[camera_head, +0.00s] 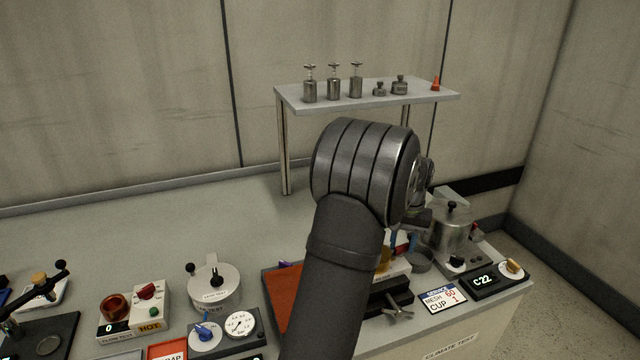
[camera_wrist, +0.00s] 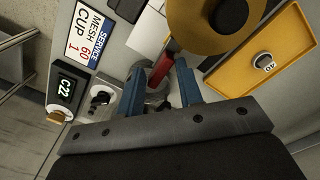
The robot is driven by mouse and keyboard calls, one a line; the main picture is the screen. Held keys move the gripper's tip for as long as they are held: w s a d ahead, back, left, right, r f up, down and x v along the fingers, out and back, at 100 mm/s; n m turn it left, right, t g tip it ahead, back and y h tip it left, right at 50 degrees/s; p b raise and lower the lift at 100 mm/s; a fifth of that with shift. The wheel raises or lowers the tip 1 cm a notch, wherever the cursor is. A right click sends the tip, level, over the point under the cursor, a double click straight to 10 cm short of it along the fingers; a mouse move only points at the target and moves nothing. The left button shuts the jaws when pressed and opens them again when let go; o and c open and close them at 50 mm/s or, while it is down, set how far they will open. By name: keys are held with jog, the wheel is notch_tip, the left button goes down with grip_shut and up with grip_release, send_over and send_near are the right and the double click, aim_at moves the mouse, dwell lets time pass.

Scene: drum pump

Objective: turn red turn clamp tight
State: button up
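A red bar (camera_wrist: 161,70), which looks like the handle of the red turn clamp, shows in the wrist view beside a gold disc with a black knob (camera_wrist: 228,18). My gripper (camera_wrist: 161,72) has its two blue fingers apart, one on each side of the red bar. I see a gap at the fingers, and I cannot tell whether either touches the bar. In the head view my gripper (camera_head: 403,240) is at the right end of the bench, largely behind my arm. The clamp is mostly hidden there.
A metal pot (camera_head: 451,232) stands right of my gripper. A "MESH CUP" sign (camera_head: 441,298) and a C22 display (camera_head: 484,281) lie near the bench's front edge. A yellow tray (camera_wrist: 238,67) holds a small weight (camera_wrist: 264,62). A shelf (camera_head: 360,98) with weights stands behind.

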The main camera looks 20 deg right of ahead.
aim_at(398, 247)
notch_tip(398, 247, up, 17)
jog(key=a+m, duration=0.1)
jog(key=m, duration=0.8)
notch_tip(398, 247, down, 17)
jog(key=shift+a, duration=0.15)
